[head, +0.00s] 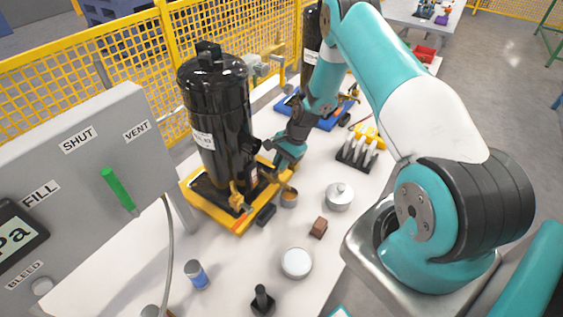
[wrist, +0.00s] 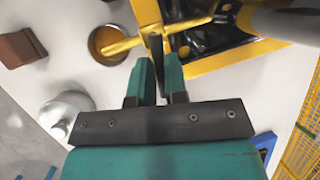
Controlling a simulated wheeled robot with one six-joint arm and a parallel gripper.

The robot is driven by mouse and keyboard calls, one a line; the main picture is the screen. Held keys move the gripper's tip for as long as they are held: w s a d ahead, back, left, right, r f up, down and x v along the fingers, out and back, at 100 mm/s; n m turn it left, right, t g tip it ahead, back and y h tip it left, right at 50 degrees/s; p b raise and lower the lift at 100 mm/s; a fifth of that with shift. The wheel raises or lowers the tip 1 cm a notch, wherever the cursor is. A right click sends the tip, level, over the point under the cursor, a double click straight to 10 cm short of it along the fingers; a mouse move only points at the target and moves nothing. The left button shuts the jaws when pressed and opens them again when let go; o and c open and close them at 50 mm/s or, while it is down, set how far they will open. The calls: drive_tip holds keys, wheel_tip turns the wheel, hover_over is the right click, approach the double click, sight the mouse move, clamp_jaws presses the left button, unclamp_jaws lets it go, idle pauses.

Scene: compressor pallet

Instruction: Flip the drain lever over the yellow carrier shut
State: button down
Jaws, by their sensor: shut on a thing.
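The black compressor cylinder (head: 215,110) stands upright on the yellow carrier (head: 212,212). A corner of the carrier also shows in the wrist view (wrist: 228,58). My gripper (head: 284,160) is low at the carrier's right side. In the wrist view, its teal fingers (wrist: 158,78) are closed on the dark, narrow drain lever (wrist: 157,58), seen nearly edge-on. The lever meets a brass drain fitting (wrist: 185,25), whose end reaches over a round cup (wrist: 97,45) with an amber inside. In the head view the gripper hides the lever; the cup (head: 289,198) stands beside the carrier.
A brown block (head: 318,228), a silver lidded pot (head: 339,196), a white round dish (head: 296,263) and a blue can (head: 197,274) stand on the white table. A grey panel with a green lever (head: 118,190) is at left. A blue carrier (head: 330,121) lies behind.

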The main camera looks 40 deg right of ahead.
drive_tip(key=shift+w+f+n+g+b, duration=0.25)
drive_tip(key=shift+n+b, duration=0.35)
drive_tip(key=shift+b, duration=0.3)
drive_tip(key=shift+r, duration=0.25)
drive_tip(key=c, duration=1.1)
unclamp_jaws()
drive_tip(key=shift+c, duration=0.2)
drive_tip(key=w+b+v, duration=0.1)
drive_tip(key=b+v, duration=0.2)
drive_tip(key=v, duration=1.4)
drive_tip(key=shift+s+r, duration=0.15)
drive_tip(key=shift+s, duration=0.1)
drive_tip(key=shift+d, duration=0.15)
